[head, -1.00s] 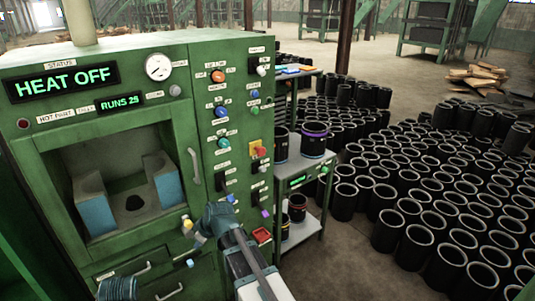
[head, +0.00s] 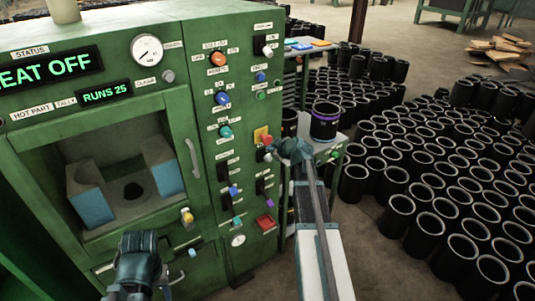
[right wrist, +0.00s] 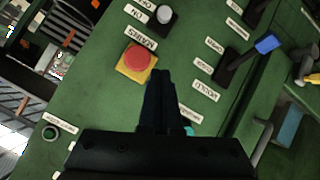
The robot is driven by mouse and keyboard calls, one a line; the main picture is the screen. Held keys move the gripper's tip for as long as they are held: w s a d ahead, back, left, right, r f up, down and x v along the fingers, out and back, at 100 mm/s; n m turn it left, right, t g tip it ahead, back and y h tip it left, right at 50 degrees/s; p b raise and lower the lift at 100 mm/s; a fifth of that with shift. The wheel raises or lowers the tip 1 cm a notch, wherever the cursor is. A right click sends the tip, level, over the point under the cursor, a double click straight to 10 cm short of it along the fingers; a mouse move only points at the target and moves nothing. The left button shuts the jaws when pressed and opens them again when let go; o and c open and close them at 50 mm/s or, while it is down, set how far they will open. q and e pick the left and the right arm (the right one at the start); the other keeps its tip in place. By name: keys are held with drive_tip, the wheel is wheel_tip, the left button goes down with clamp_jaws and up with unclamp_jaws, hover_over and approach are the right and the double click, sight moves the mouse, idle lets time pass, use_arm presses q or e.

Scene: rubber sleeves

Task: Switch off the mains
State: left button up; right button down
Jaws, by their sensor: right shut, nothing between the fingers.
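On the green machine's panel, a red mushroom button (head: 267,140) sits on a yellow plate; the right wrist view shows it too (right wrist: 142,60). Beside it in the right wrist view is a black switch with a white knob (right wrist: 165,14). A label between them appears to read MAINS, and the one by the knob ON. My right gripper (head: 276,150) is shut and empty, close to the panel near the red button. Its fingertips (right wrist: 161,74) point toward the panel; contact cannot be judged. My left gripper (head: 138,250) is low in front of the machine, its fingers unclear.
The status display (head: 50,72) reads HEAT OFF. A shelf cart with a sleeve (head: 325,122) stands close on the right. Many black sleeves (head: 430,185) cover the floor.

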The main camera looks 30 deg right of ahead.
drive_tip(key=b, duration=0.6)
hover_over(266, 158)
drive_tip(key=a, duration=0.2)
wheel_tip(266, 158, down, 6)
drive_tip(key=f+b, duration=0.1)
drive_tip(key=s+d+f+b, duration=0.1)
drive_tip(key=shift+d+f+b, duration=0.3)
drive_tip(key=shift+f+b, duration=0.1)
drive_tip(key=shift+s, duration=0.1)
